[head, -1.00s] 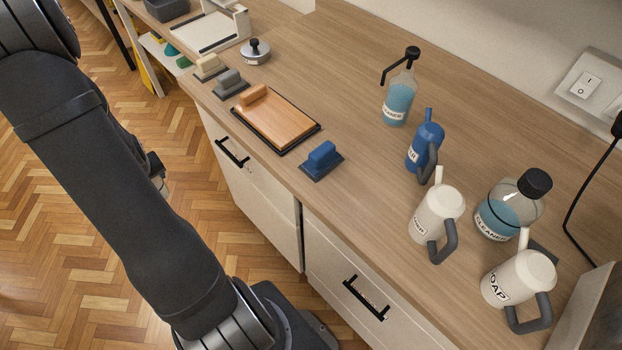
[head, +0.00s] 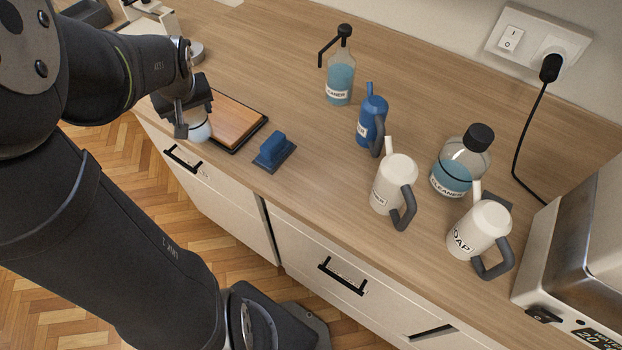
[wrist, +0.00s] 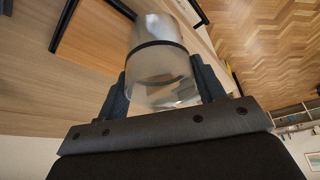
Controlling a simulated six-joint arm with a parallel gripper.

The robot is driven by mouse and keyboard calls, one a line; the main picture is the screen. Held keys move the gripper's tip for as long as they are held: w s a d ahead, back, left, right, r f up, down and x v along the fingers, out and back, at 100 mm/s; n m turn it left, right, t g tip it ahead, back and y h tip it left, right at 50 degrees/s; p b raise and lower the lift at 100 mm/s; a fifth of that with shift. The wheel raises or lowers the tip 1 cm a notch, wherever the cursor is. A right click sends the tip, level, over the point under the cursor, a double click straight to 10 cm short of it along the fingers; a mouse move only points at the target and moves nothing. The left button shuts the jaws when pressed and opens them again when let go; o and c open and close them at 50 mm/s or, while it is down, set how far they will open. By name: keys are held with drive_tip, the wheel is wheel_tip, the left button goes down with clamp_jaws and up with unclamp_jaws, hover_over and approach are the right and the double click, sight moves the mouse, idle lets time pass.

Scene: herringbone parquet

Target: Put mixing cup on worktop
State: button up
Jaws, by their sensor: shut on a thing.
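My gripper (head: 192,112) is shut on a clear, translucent mixing cup (head: 199,130), at the front edge of the worktop (head: 310,195) in the head view. My arm and gripper hide much of the cup there. In the wrist view the gripper (wrist: 162,92) has one dark finger on each side of the cup (wrist: 160,68), which has a dark band around it. The cup overlaps the near left part of a wooden board (head: 232,118) in the head view. I cannot tell whether it touches the board or worktop.
A blue-handled block (head: 273,150) lies right of the board. Farther right stand a pump bottle (head: 340,82), a blue jug (head: 371,122), white jugs (head: 393,185) (head: 476,230) and a cleaner bottle (head: 455,170). Bare worktop lies between the block and the white jugs.

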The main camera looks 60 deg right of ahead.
drive_tip(key=s+d+r+m+g+h, duration=0.1)
drive_tip(key=s+d+r+m, duration=0.2)
drive_tip(key=s, duration=0.7)
drive_tip(key=s+d+r+m+h, duration=0.1)
drive_tip(key=s+d+m, duration=0.25)
drive_tip(key=s, duration=0.65)
drive_tip(key=s+a+r+m+g, duration=0.1)
drive_tip(key=s+a+r+m, duration=0.1)
drive_tip(key=s, duration=0.8)
drive_tip(key=s+a+r+m+g, duration=0.1)
drive_tip(key=s+a+m+g, duration=0.1)
drive_tip(key=s, duration=0.8)
drive_tip(key=shift+s+a+r+m, duration=0.2)
drive_tip(key=shift+r+m, duration=0.2)
drive_tip(key=shift+m, duration=0.35)
drive_tip(key=shift+w+d+f, duration=0.65)
drive_tip(key=shift+w+f, duration=1.1)
drive_tip(key=shift+w, duration=0.1)
drive_tip(key=shift+w+d+f, duration=0.65)
drive_tip(key=shift+w+f, duration=1.15)
drive_tip(key=shift+w, duration=0.05)
drive_tip(key=shift+w+d+f, duration=0.65)
drive_tip(key=shift+w+f, duration=1.1)
drive_tip(key=shift+w, duration=0.1)
